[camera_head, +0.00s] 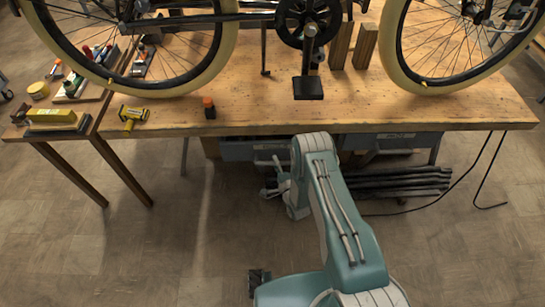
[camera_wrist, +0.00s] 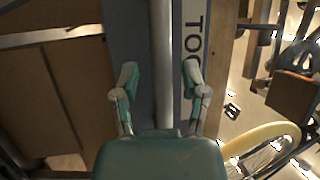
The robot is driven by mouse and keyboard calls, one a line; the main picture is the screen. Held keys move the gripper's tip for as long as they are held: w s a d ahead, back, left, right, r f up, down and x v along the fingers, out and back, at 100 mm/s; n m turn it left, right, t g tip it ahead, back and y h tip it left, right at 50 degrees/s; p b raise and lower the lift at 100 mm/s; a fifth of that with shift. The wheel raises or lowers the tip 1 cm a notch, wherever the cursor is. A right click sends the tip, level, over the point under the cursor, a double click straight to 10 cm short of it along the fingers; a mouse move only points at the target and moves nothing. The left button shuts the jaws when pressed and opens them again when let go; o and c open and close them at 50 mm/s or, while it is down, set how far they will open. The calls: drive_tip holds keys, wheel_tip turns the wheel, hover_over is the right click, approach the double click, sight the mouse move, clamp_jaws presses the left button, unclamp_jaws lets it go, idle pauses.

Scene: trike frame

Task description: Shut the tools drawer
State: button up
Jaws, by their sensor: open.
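The tools drawer (camera_head: 240,150) is a grey-blue drawer under the front of the workbench, left of centre in the head view. In the head view my gripper (camera_head: 272,177) is below and in front of the drawer, partly hidden by my arm. How far the drawer stands out is unclear.
A second grey drawer (camera_head: 385,142) is to the right under the workbench (camera_head: 440,110). Dark bars (camera_head: 400,183) lie beneath it. A trike with cream tyres (camera_head: 405,78) stands above the bench. A side table (camera_head: 75,128) is at left. The front floor is mostly clear.

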sight(274, 154)
drive_tip(key=shift+a, duration=0.1)
clamp_jaws()
drive_tip(key=shift+w, duration=1.95)
unclamp_jaws()
drive_tip(key=shift+f, duration=0.15)
drive_tip(key=shift+w, duration=0.15)
